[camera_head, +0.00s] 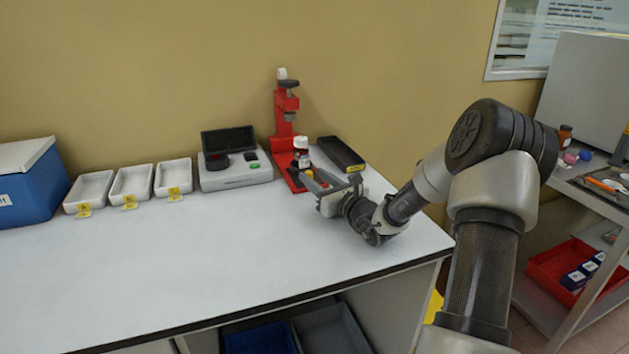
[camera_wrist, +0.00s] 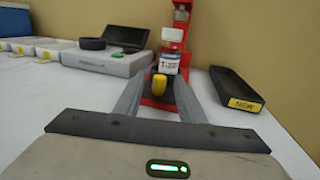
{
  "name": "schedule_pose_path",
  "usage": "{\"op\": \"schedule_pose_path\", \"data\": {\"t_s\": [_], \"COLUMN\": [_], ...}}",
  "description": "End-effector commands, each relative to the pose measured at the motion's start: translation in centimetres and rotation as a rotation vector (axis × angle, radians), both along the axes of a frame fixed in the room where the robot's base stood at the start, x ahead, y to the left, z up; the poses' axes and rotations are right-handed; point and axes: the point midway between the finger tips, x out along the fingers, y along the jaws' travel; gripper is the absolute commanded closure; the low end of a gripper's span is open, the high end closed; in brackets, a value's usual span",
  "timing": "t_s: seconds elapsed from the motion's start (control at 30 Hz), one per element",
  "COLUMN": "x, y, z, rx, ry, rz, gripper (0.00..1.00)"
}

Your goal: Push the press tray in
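The red press (camera_head: 286,125) stands at the back of the white table. A white-capped bottle with a label (camera_wrist: 170,52) stands low at its front, also visible in the head view (camera_head: 301,150). The red press tray (camera_wrist: 158,101) shows under and in front of the bottle, with a yellow knob (camera_wrist: 159,85) at its near end. My gripper (camera_wrist: 164,78) points at the press from the front. Its two fingers are apart, on either side of the yellow knob. Whether they touch the knob or tray cannot be told. The fingers hide part of the tray.
A black labelled tray (camera_head: 340,154) lies right of the press. A white device with a dark screen (camera_head: 236,176) stands to its left, then three white dishes (camera_head: 131,182) and a blue box (camera_head: 30,190). The front of the table is clear.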

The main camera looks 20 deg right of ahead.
Motion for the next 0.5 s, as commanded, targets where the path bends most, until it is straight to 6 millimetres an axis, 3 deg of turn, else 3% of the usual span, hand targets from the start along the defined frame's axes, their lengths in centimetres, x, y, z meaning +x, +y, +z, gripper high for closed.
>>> {"op": "schedule_pose_path", "data": {"t_s": [0.37, 0.5], "x": [0.78, 0.77], "y": [0.13, 0.14], "z": [0.02, 0.02], "rx": [0.001, 0.001], "ry": [0.001, 0.001], "rz": [-0.001, -0.001], "gripper": [0.64, 0.82]}}
